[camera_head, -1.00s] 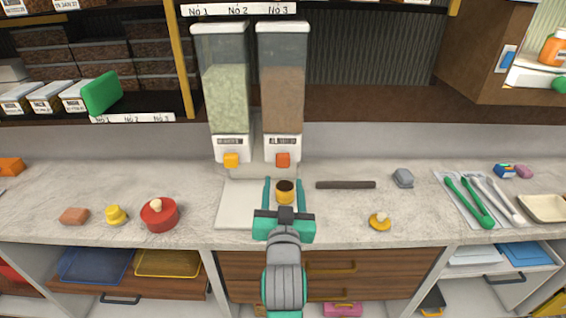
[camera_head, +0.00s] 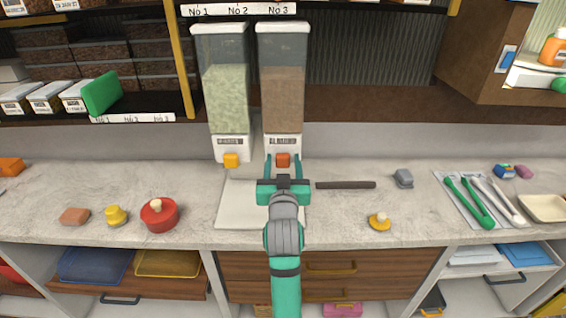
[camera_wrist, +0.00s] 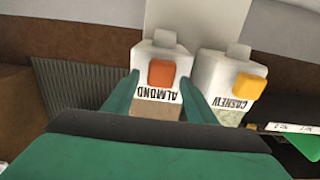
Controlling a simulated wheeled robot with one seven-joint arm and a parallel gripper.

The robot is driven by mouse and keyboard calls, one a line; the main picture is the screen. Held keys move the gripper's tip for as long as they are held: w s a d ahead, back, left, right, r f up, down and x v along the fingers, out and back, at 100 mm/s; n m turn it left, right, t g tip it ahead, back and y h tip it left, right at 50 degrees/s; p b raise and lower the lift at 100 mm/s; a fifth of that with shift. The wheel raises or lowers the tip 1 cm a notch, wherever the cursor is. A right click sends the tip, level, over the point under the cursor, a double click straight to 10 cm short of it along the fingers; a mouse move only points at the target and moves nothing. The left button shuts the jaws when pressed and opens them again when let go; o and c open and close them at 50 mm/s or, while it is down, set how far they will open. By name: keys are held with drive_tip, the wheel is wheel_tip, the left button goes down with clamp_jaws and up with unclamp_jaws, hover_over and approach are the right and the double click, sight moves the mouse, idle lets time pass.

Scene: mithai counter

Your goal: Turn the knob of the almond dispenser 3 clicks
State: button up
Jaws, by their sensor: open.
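The almond dispenser (camera_head: 283,80) stands at the back of the counter, a clear hopper of brown contents over a white base. Its orange-red knob (camera_head: 283,160) is on the front of the base. In the wrist view, the knob (camera_wrist: 162,73) shows upside down above the label "ALMOND". My gripper (camera_head: 283,159) is open, its two green fingers on either side of the knob in both views. I cannot tell whether the fingers touch it. The knob looks square and untilted in the head view.
The cashew dispenser (camera_head: 226,85), with a yellow knob (camera_head: 231,160), stands close on the left. A white board (camera_head: 235,205) lies below them. A dark bar (camera_head: 346,185) lies to the right; a red pot (camera_head: 159,215) stands to the left.

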drive_tip(key=shift+w, duration=0.15)
drive_tip(key=shift+c, duration=0.4)
drive_tip(key=c, duration=1)
drive_tip(key=shift+m, duration=0.3)
drive_tip(key=m, duration=0.3)
drive_tip(key=shift+d+f+m, duration=0.1)
drive_tip(key=shift+d+m, duration=0.1)
drive_tip(key=shift+m, duration=0.2)
drive_tip(key=m, duration=0.4)
drive_tip(key=shift+d+f+m, duration=0.1)
drive_tip(key=shift+d+m, duration=0.05)
drive_tip(key=shift+m, duration=0.15)
drive_tip(key=m, duration=0.4)
drive_tip(key=shift+d+f, duration=0.15)
drive_tip(key=shift+f, duration=0.05)
drive_tip(key=m, duration=0.4)
drive_tip(key=shift+f+m, duration=0.2)
drive_tip(key=shift+m, duration=0.1)
